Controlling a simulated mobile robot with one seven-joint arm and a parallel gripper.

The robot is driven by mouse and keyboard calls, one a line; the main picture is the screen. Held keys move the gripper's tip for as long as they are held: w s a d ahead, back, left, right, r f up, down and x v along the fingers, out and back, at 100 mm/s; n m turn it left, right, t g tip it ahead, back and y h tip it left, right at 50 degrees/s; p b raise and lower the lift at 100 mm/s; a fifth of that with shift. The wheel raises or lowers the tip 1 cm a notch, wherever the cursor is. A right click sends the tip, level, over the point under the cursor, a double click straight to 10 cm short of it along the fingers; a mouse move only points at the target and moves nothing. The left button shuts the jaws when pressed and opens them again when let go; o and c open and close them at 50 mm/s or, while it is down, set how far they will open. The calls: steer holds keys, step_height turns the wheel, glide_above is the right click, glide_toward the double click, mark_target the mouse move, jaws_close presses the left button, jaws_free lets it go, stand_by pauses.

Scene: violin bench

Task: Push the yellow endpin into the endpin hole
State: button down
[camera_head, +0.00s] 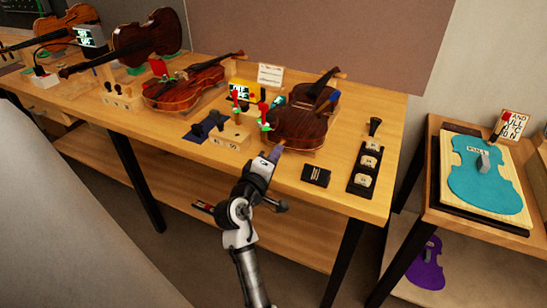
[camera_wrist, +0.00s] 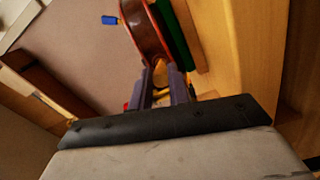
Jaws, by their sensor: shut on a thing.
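The dark brown violin (camera_head: 298,122) lies on the bench with its bottom end towards me, and its edge shows in the wrist view (camera_wrist: 147,38). My gripper (camera_head: 274,153) is low at this bottom end, its fingers pointing at the violin. In the wrist view my gripper (camera_wrist: 162,78) is shut on the yellow endpin (camera_wrist: 160,74), which shows between the two dark fingers close to the violin's end. The endpin hole is hidden, and I cannot tell whether the endpin touches it or is inside it. The endpin cannot be made out in the head view.
A block with red and green clamp-like pieces (camera_head: 238,130) stands left of the violin. A small black box (camera_head: 316,175) and a black tray with labelled blocks (camera_head: 364,168) lie to the right. The bench's front edge (camera_head: 340,208) runs beside my arm.

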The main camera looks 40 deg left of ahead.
steer(key=shift+x, duration=1.1)
steer(key=c, duration=1.3)
jaws_free()
steer(key=shift+o, duration=0.2)
steer(key=b+v, duration=0.3)
steer(key=v, duration=1)
steer(key=shift+s+d, duration=0.2)
steer(key=shift+s, duration=0.2)
